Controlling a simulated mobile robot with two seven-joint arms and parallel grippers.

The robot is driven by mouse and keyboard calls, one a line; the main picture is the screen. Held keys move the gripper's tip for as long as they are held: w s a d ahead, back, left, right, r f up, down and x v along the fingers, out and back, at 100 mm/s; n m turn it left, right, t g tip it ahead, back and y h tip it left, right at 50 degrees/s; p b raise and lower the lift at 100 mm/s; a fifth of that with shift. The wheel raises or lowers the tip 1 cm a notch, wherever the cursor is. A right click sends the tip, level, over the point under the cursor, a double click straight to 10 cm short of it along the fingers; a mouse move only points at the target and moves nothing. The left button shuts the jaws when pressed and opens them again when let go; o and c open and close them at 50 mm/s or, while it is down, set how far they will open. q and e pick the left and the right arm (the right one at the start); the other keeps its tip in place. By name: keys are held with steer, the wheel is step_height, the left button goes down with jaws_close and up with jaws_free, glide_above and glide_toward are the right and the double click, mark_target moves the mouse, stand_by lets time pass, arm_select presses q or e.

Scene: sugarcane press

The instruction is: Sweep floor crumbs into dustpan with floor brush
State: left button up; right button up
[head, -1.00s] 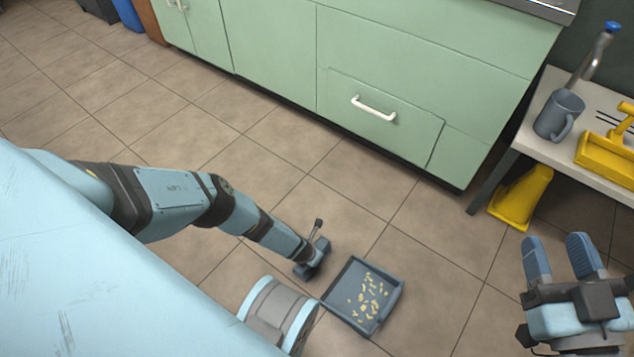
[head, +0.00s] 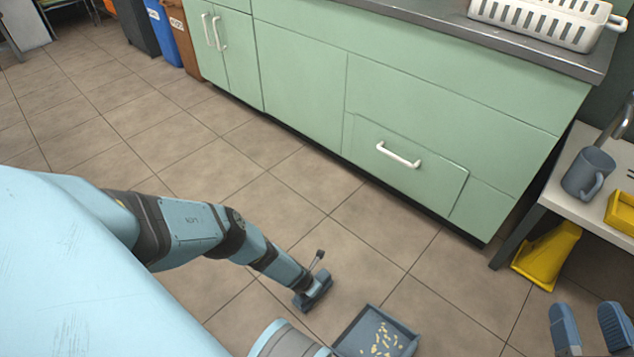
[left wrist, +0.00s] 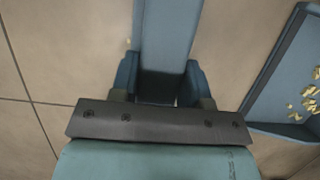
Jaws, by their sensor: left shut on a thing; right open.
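The dustpan (head: 341,343) is a blue-grey tray on the floor at the bottom centre of the head view, partly cut off. Several pale yellow crumbs (head: 383,341) lie inside it. It also shows at the right of the left wrist view (left wrist: 256,108). My left gripper (head: 314,290) is low over the floor, left of the dustpan. In the left wrist view its fingers (left wrist: 160,82) are shut on the blue-grey floor brush (left wrist: 165,35). The brush's bristles are hidden. My right gripper (head: 590,320) is open and empty at the lower right, partly cut off.
Green cabinets (head: 300,85) with a white-handled drawer (head: 405,165) stand behind. A yellow piece (head: 546,256) stands beneath. The tiled floor at left is clear.

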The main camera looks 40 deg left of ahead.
arm_select(q)
steer(key=shift+w+a+f, duration=0.1)
steer(key=shift+w+a, duration=0.05)
steer(key=shift+a, duration=1.6)
steer(key=shift+w+a, duration=0.1)
steer(key=shift+a, duration=1.6)
steer(key=shift+s+d+p, duration=0.15)
steer(key=shift+d+p, duration=0.1)
steer(key=shift+d, duration=1.5)
steer(key=shift+s+d+p, duration=0.15)
steer(key=shift+d+p, duration=0.1)
steer(key=shift+d, duration=1.5)
steer(key=shift+s+d, duration=0.1)
steer(key=shift+d, duration=1.4)
steer(key=shift+s+d, duration=0.15)
steer(key=shift+d, duration=1.8)
steer(key=shift+s+d+b, duration=0.15)
steer(key=shift+d+b, duration=0.1)
steer(key=shift+d, duration=0.6)
steer(key=shift+s+d+b, duration=0.1)
steer(key=shift+d+b, duration=0.15)
steer(key=shift+d, duration=0.55)
